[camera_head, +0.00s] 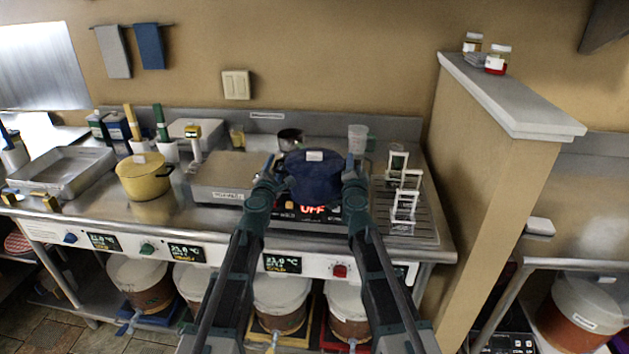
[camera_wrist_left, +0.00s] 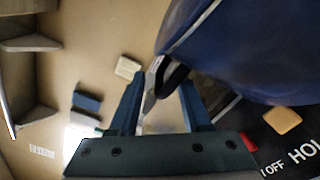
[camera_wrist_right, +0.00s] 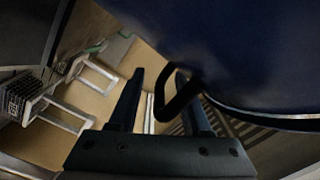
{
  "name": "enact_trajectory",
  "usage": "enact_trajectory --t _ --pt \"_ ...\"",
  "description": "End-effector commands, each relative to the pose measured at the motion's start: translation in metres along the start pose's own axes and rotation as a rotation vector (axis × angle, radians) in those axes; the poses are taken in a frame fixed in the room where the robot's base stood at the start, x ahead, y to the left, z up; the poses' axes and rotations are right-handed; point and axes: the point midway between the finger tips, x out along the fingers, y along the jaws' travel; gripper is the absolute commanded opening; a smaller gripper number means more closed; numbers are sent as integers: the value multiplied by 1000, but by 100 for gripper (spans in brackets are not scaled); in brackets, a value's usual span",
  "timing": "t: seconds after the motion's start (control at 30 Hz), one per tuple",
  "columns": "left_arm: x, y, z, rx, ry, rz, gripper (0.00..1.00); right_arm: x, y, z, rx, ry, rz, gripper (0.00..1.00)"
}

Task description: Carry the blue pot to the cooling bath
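The blue pot (camera_head: 313,178), lidded and with a pale label on top, is at the hot plate (camera_head: 318,218), between my two grippers. My left gripper (camera_head: 268,170) is at its left side. In the left wrist view, the open fingers stand either side of a dark handle (camera_wrist_left: 172,80). My right gripper (camera_head: 351,168) is at its right side. In the right wrist view, the open fingers stand either side of the other black handle (camera_wrist_right: 178,103). A shallow metal basin (camera_head: 62,188), possibly the cooling bath, is at the far left of the counter.
A yellow pot (camera_head: 145,180) stands right of the basin. A flat metal box (camera_head: 222,178) lies left of the blue pot. White racks (camera_head: 404,205) stand on the grooved drainer at right, beside a partition wall (camera_head: 490,190). A dark bowl (camera_head: 290,139) and clear beaker (camera_head: 357,138) are behind.

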Motion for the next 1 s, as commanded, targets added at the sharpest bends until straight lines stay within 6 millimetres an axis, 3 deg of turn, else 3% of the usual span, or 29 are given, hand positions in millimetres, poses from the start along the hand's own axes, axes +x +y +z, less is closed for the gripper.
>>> enact_trajectory --t 0.03,0.23,0.27,1.0 --pt "0 0 0 0 0 0 37 0 0 0 0 0 0 38" --pt "0 0 0 0 0 0 1 0 0 0 0 0 0 2" --pt "0 0 0 0 1 0 0 0 0 0 0 0 0 0" --pt "0 0 -2 -2 3 2 0 -1 1 0 0 0 0 0"
